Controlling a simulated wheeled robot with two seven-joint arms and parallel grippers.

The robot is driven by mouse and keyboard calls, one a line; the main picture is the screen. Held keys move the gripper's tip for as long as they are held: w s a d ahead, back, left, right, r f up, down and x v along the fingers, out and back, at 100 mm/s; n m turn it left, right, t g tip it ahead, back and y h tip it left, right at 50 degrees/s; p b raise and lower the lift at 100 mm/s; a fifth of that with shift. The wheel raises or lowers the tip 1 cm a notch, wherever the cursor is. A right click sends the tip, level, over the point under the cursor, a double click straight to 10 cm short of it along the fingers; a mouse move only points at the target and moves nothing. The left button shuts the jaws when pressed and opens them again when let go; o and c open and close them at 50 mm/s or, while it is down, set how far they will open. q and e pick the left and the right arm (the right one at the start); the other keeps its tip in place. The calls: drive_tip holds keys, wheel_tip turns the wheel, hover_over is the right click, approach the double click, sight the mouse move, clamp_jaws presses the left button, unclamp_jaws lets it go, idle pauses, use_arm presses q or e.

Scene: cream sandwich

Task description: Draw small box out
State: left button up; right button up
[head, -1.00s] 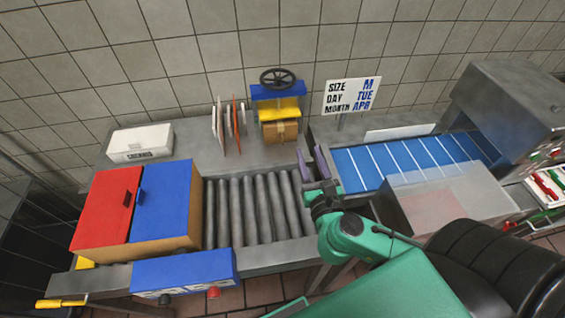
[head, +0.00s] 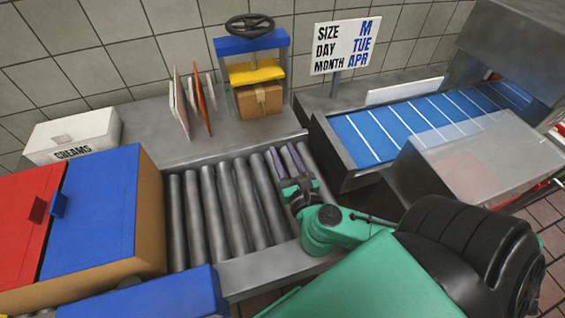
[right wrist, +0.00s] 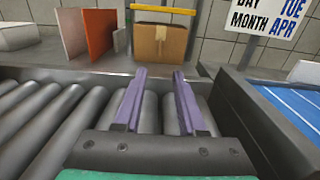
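The small box (head: 260,101) is brown cardboard with a tape strip. It sits in the press, under the yellow plate (head: 256,72), at the back of the counter. In the right wrist view the box (right wrist: 160,45) is straight ahead, beyond the fingertips. My right gripper (head: 286,158) has two purple fingers spread apart with nothing between them. It is over the right end of the rollers, in front of the press and apart from the box; the fingers also show in the right wrist view (right wrist: 158,80). My left gripper is not in view.
A roller conveyor (head: 225,210) lies before the counter. Thin upright panels (head: 190,100) stand left of the press. A size sign (head: 346,47) and blue belt (head: 400,130) are at right. Red and blue lidded boxes (head: 90,210) and a creams box (head: 72,136) are at left.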

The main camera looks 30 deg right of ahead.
drive_tip(key=shift+s, duration=0.1)
drive_tip(key=p, duration=0.2)
approach(258, 99)
drive_tip(key=w, duration=0.1)
drive_tip(key=w+d+f, duration=0.2)
drive_tip(key=w, duration=0.1)
idle(0.3)
clamp_jaws()
idle(1.3)
